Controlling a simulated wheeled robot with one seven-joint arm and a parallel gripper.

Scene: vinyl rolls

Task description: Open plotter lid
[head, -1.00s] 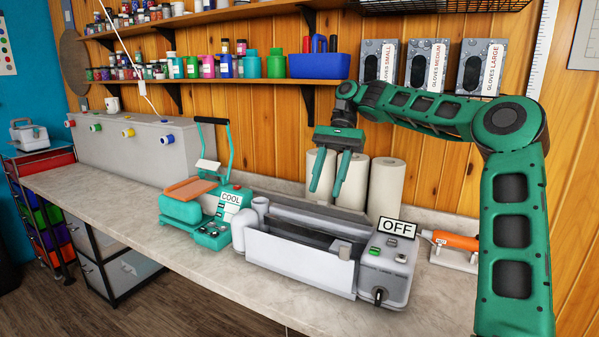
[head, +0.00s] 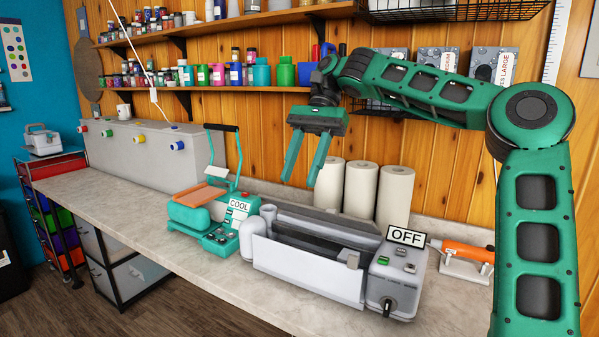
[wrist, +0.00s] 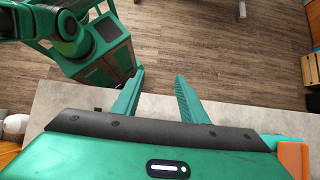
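The plotter appears to be the long grey machine with a white front panel (head: 308,277) on the counter in the head view. A dark grey slanted panel (head: 335,222) runs along its back, and a dark hollow shows between the two. I cannot tell which panel is the lid. Its control box (head: 392,285) at the right end carries an OFF sign (head: 405,236). My gripper (head: 300,180) hangs above and behind the plotter's left part, fingers apart and empty, touching nothing. In the wrist view my gripper (wrist: 159,76) is open above the counter edge and floor.
A teal heat press (head: 215,215) with a COOL sign stands left of the plotter. White paper rolls (head: 361,190) stand behind it; an orange-handled tool (head: 467,250) lies to the right. A shelf (head: 225,89) with bottles is above. The counter front (head: 215,280) is clear.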

